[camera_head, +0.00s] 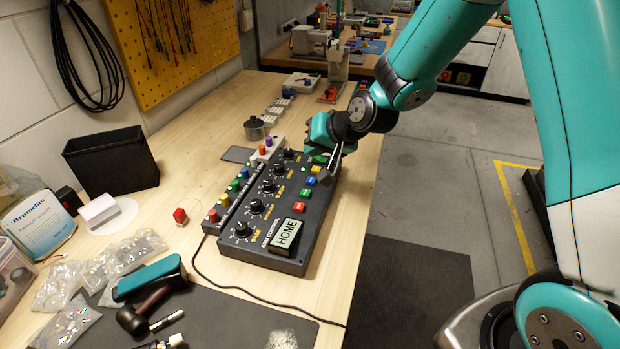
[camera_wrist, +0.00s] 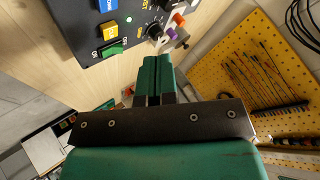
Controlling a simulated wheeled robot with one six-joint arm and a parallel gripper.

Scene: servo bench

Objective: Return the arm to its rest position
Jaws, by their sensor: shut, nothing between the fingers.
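The black arm control box (camera_head: 243,249) lies on the bench, with a row of black knobs, coloured buttons and a large pale HOME button (camera_head: 286,234) at its near end. In the wrist view the fingers (camera_wrist: 157,62) are together and empty. That view also shows the box's yellow button (camera_wrist: 110,32) and green rocker switch (camera_wrist: 111,49).
A black bin (camera_head: 110,160), a labelled tub (camera_head: 38,222), plastic bags (camera_head: 68,280), a teal case (camera_head: 148,277) and a hammer (camera_head: 140,315) crowd the left and front. A yellow pegboard (camera_head: 170,40) hangs on the left wall.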

